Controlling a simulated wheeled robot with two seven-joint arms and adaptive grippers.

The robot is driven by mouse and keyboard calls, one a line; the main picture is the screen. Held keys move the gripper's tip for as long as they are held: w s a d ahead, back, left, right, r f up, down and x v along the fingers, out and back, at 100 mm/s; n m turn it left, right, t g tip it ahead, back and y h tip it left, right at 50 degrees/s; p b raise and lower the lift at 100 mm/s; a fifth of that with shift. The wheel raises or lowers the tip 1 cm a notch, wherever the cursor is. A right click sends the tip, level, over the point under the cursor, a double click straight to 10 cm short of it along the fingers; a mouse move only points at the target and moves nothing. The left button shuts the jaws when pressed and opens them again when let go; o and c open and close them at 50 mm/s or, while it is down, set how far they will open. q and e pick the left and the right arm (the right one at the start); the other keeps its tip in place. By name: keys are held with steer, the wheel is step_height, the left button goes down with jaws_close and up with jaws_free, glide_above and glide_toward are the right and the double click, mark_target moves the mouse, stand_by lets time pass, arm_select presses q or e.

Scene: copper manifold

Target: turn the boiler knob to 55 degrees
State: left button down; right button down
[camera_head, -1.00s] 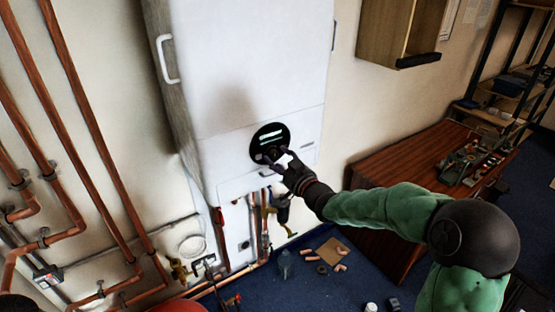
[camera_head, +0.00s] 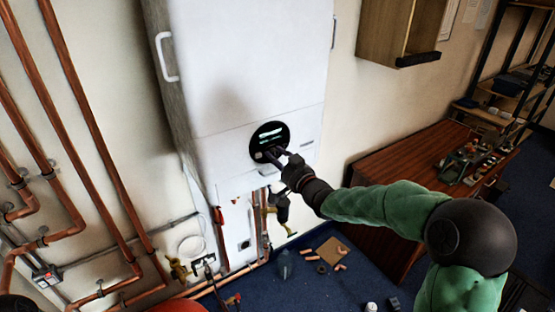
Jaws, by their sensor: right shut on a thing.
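The white boiler (camera_head: 245,75) hangs on the wall in the middle of the head view. Its round black dial panel (camera_head: 257,137) with a lit display is on the lower front. The boiler knob (camera_head: 261,155) is at the bottom of this panel, small and mostly hidden by my fingers. My right gripper (camera_head: 273,156) reaches in from the right, with its fingertips shut on the knob. The knob's angle cannot be read. My left gripper is not in view.
Copper pipes (camera_head: 97,130) run down the left wall, and valves and pipes hang below the boiler. A wooden desk (camera_head: 400,160) with tools stands at the right. Loose fittings and a cardboard piece (camera_head: 328,246) lie on the blue floor.

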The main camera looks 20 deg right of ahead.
steer(key=shift+a+f+m, duration=0.1)
steer(key=shift+f+m, duration=0.1)
steer(key=shift+m, duration=0.8)
steer(key=c, duration=0.9)
jaws_free()
steer(key=shift+r, duration=0.1)
steer(key=shift+s, duration=0.45)
steer(key=s, duration=0.3)
steer(key=s+d, duration=0.1)
steer(key=s, duration=0.7)
steer(key=shift+d, duration=0.35)
